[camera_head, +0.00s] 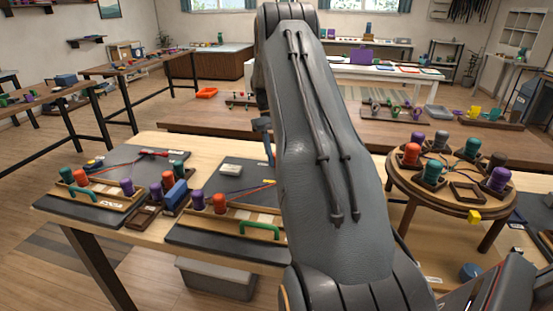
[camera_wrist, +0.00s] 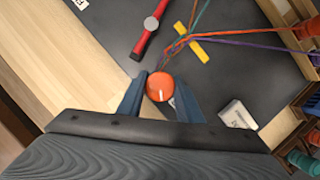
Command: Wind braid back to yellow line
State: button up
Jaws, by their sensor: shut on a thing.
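In the wrist view my gripper (camera_wrist: 159,98) has its two blue-grey fingers on either side of a round orange piece (camera_wrist: 160,86), shut on it over a dark mat (camera_wrist: 105,35). A short yellow bar (camera_wrist: 193,50) lies across where the cords come together, close to the orange piece. Whether the cords are braided between bar and orange piece is too small to tell.
A red-handled tool (camera_wrist: 150,27) lies on the mat beside the cords. A small white block (camera_wrist: 238,115) is right of the gripper. Bobbins (camera_wrist: 305,162) stand along the right edge. In the head view, a round stand (camera_head: 398,183) with bobbins is right of my arm.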

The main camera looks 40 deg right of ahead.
jog(key=shift+m+t+y, duration=0.3)
jog(key=shift+m+y, duration=0.2)
jog(key=shift+m, duration=1.1)
jog(key=shift+b, duration=0.3)
jog(key=o, duration=1)
jog(key=shift+o, duration=0.2)
jog(key=b+v, duration=0.1)
jog(key=v, duration=0.6)
jog(key=shift+w+d+r+b, duration=0.15)
jog(key=shift+r+b, duration=0.2)
